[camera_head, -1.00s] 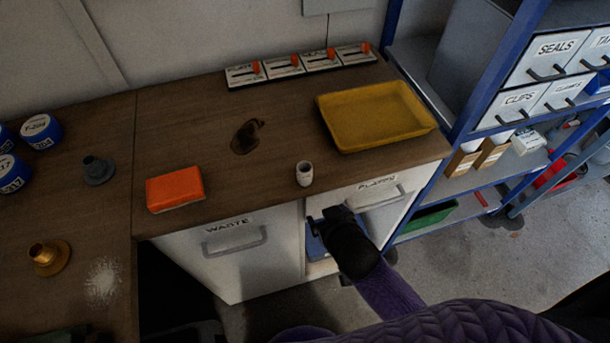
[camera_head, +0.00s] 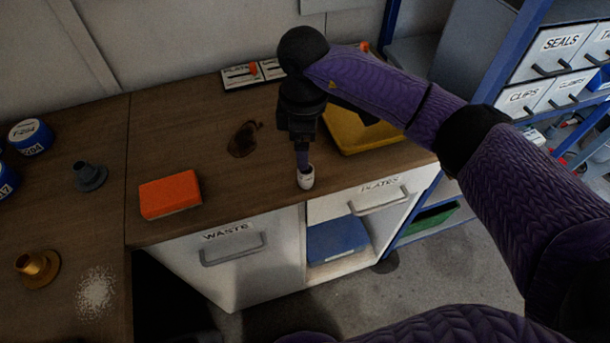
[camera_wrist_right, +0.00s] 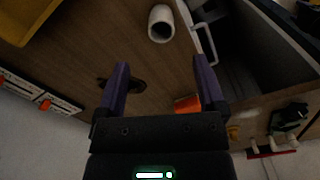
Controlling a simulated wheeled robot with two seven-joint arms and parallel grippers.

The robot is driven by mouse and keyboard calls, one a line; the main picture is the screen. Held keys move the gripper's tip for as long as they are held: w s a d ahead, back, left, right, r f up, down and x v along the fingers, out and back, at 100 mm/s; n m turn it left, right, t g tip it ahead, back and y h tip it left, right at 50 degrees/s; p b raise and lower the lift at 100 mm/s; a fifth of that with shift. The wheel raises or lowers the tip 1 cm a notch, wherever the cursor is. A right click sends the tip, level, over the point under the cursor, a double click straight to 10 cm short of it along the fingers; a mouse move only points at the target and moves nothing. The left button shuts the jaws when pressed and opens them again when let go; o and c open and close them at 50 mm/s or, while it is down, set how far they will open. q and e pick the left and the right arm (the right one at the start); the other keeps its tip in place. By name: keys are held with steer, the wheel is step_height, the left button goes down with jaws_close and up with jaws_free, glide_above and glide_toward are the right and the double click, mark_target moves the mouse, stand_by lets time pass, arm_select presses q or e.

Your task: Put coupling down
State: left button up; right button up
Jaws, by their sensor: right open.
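The coupling, taken to be the small white hollow cylinder (camera_head: 306,181), stands upright near the front edge of the wooden bench, above the gap between the two cabinet fronts. It also shows in the right wrist view (camera_wrist_right: 161,24), just past the fingertips. My right gripper (camera_head: 303,163) points down at it from above, and in the head view its tip overlaps the coupling's top. In the right wrist view my right gripper (camera_wrist_right: 161,63) is open with empty space between its fingers; the coupling looks free of both. My left gripper is not in view.
A yellow tray (camera_head: 370,143) lies behind the right arm, partly hidden. A PLATES drawer (camera_head: 372,199) is below.

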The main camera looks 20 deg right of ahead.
mark_target(306, 176)
step_height(306, 176, down, 10)
steer(key=shift+s+d+r+b, duration=0.1)
steer(key=shift+d+r+b, duration=0.1)
steer(key=shift+b, duration=1.05)
jaws_close()
